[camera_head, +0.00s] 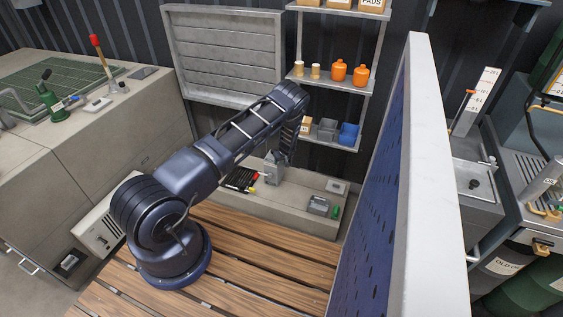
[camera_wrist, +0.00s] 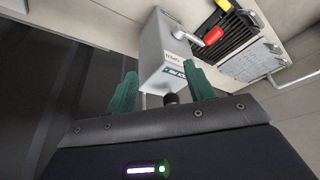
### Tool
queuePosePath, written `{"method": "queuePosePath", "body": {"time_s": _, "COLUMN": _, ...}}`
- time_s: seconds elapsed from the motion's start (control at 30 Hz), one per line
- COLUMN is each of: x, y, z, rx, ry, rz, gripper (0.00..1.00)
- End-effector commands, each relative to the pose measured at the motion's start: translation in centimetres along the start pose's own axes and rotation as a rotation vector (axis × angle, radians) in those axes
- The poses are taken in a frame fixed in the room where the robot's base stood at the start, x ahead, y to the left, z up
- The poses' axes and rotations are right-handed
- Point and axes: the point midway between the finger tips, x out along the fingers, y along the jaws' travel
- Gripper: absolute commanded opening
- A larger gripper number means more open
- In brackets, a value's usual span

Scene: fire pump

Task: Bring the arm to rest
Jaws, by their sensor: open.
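My arm (camera_head: 215,160) rises from its round base on the wooden slats, reaches up and to the right, and bends down at its far end. My gripper (camera_head: 284,150) hangs low there, above the pale bench, small and partly hidden. In the wrist view my gripper (camera_wrist: 160,76) has its two green fingers apart. A grey box (camera_wrist: 155,45) with a small label shows just beyond and between the fingers; I cannot tell whether they touch it. The box also shows below the gripper in the head view (camera_head: 273,170). No object is visibly held.
A blue panel with a pale edge (camera_head: 412,180) stands close on the right. Shelves (camera_head: 330,82) with orange jars and bins rise behind the arm. A red-handled part (camera_wrist: 213,36) and a black slotted tray (camera_wrist: 228,35) lie beside the grey box. A concrete counter (camera_head: 130,120) stands left.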

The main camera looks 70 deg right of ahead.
Motion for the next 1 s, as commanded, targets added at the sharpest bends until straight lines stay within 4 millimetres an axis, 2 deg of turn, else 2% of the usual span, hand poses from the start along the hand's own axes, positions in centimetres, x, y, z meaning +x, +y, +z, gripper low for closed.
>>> {"method": "queuePosePath", "body": {"time_s": 0.53, "x": 0.0, "y": 0.0, "z": -0.1, "rx": 0.000, "ry": 0.000, "rz": 0.000, "gripper": 0.53}}
{"method": "queuePosePath", "body": {"time_s": 0.63, "x": -0.5, "y": -0.5, "z": -1.0, "rx": -0.009, "ry": -0.001, "rz": -0.002, "gripper": 0.53}}
{"method": "queuePosePath", "body": {"time_s": 0.77, "x": -2.4, "y": -2.2, "z": -4.7, "rx": -0.045, "ry": -0.004, "rz": -0.010, "gripper": 0.53}}
{"method": "queuePosePath", "body": {"time_s": 1.0, "x": -8.5, "y": -8.9, "z": -14.0, "rx": -0.139, "ry": -0.025, "rz": -0.035, "gripper": 0.53}}
